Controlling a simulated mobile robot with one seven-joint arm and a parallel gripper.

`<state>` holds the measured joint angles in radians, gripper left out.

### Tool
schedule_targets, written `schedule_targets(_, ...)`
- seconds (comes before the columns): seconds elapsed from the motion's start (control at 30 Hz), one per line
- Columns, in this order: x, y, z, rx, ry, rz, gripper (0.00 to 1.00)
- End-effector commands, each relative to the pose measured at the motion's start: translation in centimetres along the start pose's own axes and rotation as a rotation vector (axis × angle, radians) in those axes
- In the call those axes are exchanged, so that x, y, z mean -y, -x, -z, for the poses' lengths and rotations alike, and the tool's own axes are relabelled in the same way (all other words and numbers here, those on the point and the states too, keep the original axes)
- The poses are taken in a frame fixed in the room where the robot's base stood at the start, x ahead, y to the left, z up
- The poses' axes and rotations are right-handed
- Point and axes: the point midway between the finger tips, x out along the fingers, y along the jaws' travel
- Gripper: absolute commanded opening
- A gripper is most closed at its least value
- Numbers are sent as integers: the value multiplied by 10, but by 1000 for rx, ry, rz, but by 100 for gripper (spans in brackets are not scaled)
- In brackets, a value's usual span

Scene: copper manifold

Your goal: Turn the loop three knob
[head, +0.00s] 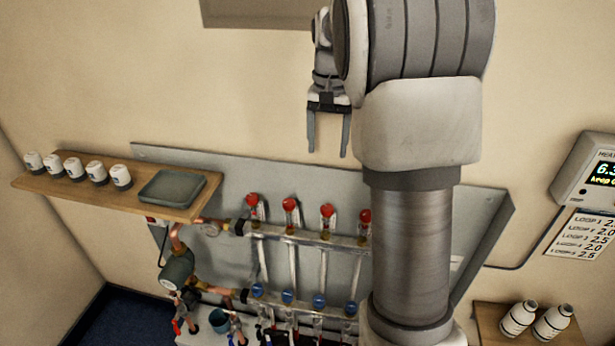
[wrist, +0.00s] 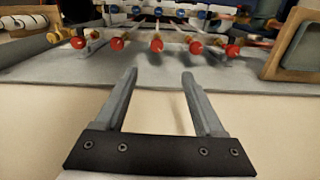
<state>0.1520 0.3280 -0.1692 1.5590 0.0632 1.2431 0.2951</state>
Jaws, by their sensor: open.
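A row of red knobs (head: 289,204) tops the clear tubes of the manifold; the row also shows in the wrist view (wrist: 117,44). The third from the left in the head view (head: 326,210) is the middle one in the wrist view (wrist: 157,46). I see no loop labels on the knobs. A lower row has blue knobs (head: 319,300). My gripper (head: 327,153) is open and empty, fingers pointing down, above the red row and apart from it. In the wrist view its fingertips (wrist: 159,73) straddle the line of the middle red knob. My arm hides the right end of the manifold.
A wooden shelf (head: 100,188) with white cups and a grey tray (head: 172,187) juts out at the left. A copper pipe and pump (head: 177,268) stand below it. A grey backplate (head: 225,170) is behind the manifold. A meter (head: 590,172) and bottles (head: 518,318) are at the right.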

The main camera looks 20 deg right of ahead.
Motion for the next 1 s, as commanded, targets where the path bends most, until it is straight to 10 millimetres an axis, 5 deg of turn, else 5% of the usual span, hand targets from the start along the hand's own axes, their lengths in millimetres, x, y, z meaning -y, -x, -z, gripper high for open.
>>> schedule_targets(0.37,-2,-35,9,19,-22,-12,71)
schedule_targets(1.0,-3,-164,7,17,-21,-12,71)
